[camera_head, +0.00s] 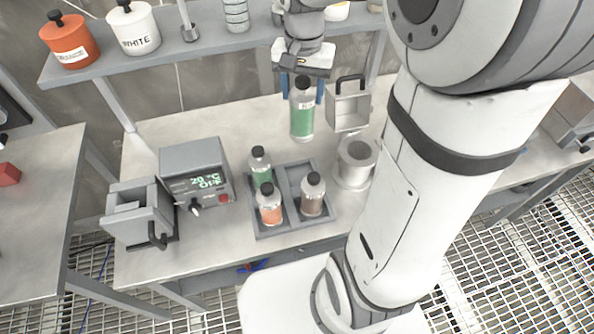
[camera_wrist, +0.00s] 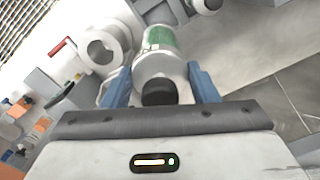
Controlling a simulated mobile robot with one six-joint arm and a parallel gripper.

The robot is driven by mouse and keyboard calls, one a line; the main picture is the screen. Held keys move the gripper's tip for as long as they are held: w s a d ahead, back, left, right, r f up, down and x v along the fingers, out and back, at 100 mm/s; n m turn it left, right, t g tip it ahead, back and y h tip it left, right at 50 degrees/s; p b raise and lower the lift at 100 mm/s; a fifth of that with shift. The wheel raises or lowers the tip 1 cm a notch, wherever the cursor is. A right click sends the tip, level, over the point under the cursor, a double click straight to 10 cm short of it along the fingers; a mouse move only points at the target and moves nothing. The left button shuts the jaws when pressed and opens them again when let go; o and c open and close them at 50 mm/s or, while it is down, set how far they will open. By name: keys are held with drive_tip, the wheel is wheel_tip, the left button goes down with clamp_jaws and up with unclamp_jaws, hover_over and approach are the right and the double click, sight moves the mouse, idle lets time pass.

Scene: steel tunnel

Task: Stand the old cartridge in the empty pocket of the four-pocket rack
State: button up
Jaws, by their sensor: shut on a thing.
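A grey cartridge with a green label and black cap (camera_head: 302,118) is upright between the blue fingers of my gripper (camera_head: 303,90), behind the rack. In the wrist view the cartridge (camera_wrist: 161,62) sits between both fingers (camera_wrist: 161,88), cap toward the camera. I cannot tell whether its base touches the bench. The dark grey four-pocket rack (camera_head: 272,232) stands at the bench front. A green-labelled cartridge (camera_head: 260,168) fills its back left pocket, an orange-labelled one (camera_head: 269,206) the front left, a brown-labelled one (camera_head: 312,198) the front right. The back right pocket (camera_head: 298,174) looks empty.
A hollow grey cylinder (camera_head: 356,164) stands right of the rack. A grey box with a black handle (camera_head: 348,108) is right of the held cartridge. A controller reading 20 °C OFF (camera_head: 195,172) and another handled box (camera_head: 138,215) stand left. A shelf with jars (camera_head: 137,28) runs behind.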

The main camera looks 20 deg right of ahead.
sight(301, 135)
drive_tip(key=shift+s, duration=0.1)
wheel_tip(301, 135, down, 14)
drive_tip(key=m+b, duration=0.3)
drive_tip(key=b, duration=0.1)
drive_tip(key=shift+a+m+b, duration=0.1)
drive_tip(key=shift+m+b, duration=0.2)
drive_tip(key=shift+b, duration=0.05)
drive_tip(key=shift+f, duration=2.3)
drive_tip(key=shift+f, duration=0.15)
drive_tip(key=o, duration=1.6)
drive_tip(key=shift+c, duration=0.2)
